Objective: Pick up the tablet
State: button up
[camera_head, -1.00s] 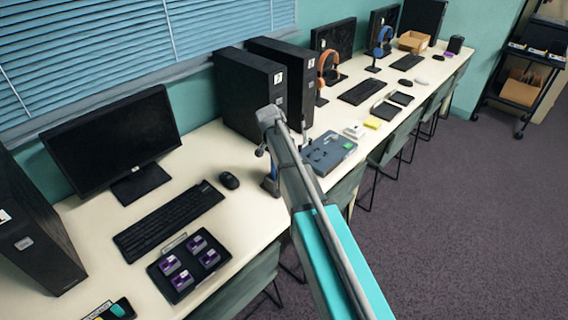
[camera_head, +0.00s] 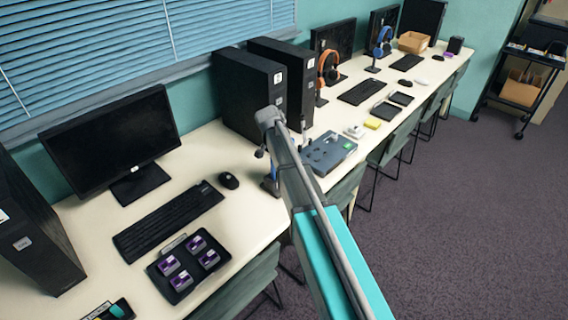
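Two dark flat slabs lie side by side on the long table, beyond the middle: one dark slab (camera_head: 401,98) and a nearer dark slab (camera_head: 386,111). Either could be the tablet; I cannot tell which at this size. A flat grey device with a small green patch (camera_head: 330,152) lies nearer, just right of my arm.
The long cream table (camera_head: 240,208) is crowded with black computer towers (camera_head: 247,95), a monitor (camera_head: 112,140), a keyboard (camera_head: 168,220) and a black tray with purple-marked pieces (camera_head: 165,285). Headphones on stands (camera_head: 328,68) stand farther back. Chairs (camera_head: 392,140) line the front edge; open carpet (camera_head: 450,230) lies right.

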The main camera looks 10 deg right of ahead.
grip_shut()
dwell(0.4)
jog(key=shift+r, duration=0.1)
notch_tip(320, 180, up, 10)
jog(key=p, duration=1)
jog(key=shift+r+p, duration=0.15)
jog(key=shift+p, duration=0.15)
jog(key=shift+r, duration=0.15)
dwell(0.6)
notch_tip(320, 180, up, 10)
jog(key=p, duration=1)
jog(key=shift+r+p, duration=0.15)
jog(key=shift+p, duration=0.15)
jog(key=shift+s, duration=0.1)
